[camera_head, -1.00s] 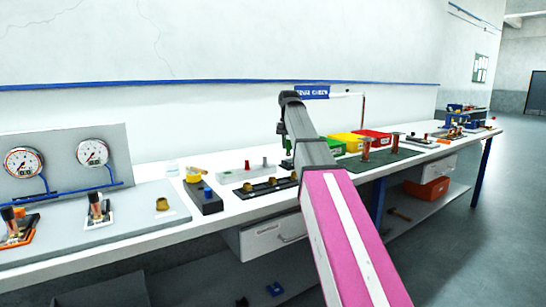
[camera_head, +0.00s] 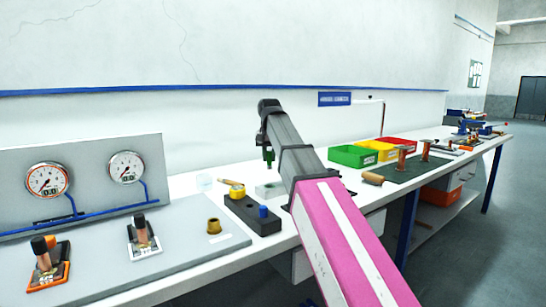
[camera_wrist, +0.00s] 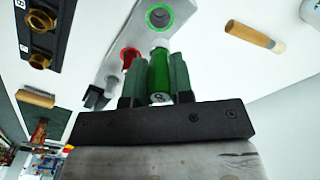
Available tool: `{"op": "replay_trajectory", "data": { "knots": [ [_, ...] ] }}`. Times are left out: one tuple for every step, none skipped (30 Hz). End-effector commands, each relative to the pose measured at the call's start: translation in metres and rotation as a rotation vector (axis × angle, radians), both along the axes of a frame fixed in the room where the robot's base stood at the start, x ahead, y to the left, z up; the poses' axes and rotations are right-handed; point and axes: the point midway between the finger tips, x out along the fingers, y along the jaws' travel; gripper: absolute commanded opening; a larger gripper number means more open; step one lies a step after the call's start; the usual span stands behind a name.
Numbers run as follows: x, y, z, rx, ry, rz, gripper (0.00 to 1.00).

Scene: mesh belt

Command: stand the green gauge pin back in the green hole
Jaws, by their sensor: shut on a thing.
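The green gauge pin (camera_wrist: 159,75) is clamped between the two fingers of my gripper (camera_wrist: 156,65) in the wrist view. The green-ringed hole (camera_wrist: 159,16) lies beyond the pin's far end in that view, in a pale grey block (camera_wrist: 112,50), and looks empty. A red pin (camera_wrist: 128,58) stands in the same block, partly behind the left finger. In the head view my gripper (camera_head: 268,155) hangs above the block (camera_head: 270,190), whose right part is hidden by my arm. The height of the pin over the hole cannot be told.
A dark block with a blue knob (camera_head: 263,212) stands just left of and nearer than the grey block. A black rail with brass fittings (camera_wrist: 40,40) and a wooden-handled tool (camera_wrist: 252,34) lie nearby. Green, yellow and red bins (camera_head: 352,156) stand to the right.

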Motion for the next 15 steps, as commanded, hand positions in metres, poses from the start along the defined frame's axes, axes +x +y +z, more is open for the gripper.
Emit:
{"op": "replay_trajectory", "data": {
  "knots": [
    [0.0,0.0,0.0,0.0,0.0,0.0,0.0],
    [0.0,0.0,0.0,0.0,0.0,0.0,0.0],
    [0.0,0.0,0.0,0.0,0.0,0.0,0.0],
    [0.0,0.0,0.0,0.0,0.0,0.0,0.0],
    [0.0,0.0,0.0,0.0,0.0,0.0,0.0],
    [0.0,0.0,0.0,0.0,0.0,0.0,0.0],
    [0.0,0.0,0.0,0.0,0.0,0.0,0.0],
    [0.0,0.0,-0.001,0.0,0.0,0.0,0.0],
    [0.0,0.0,-0.002,0.0,0.0,0.0,0.0],
    [0.0,0.0,-0.003,0.0,0.0,0.0,0.0],
    [0.0,0.0,-0.004,0.0,0.0,0.0,0.0],
    [0.0,0.0,-0.005,0.0,0.001,0.0,0.0],
    [0.0,-0.001,-0.007,0.0,0.001,0.0,0.0],
    [0.0,-0.001,-0.009,0.0,0.001,0.0,0.0],
    [0.0,-0.001,-0.011,0.0,0.001,0.0,0.0]
  ]
}}
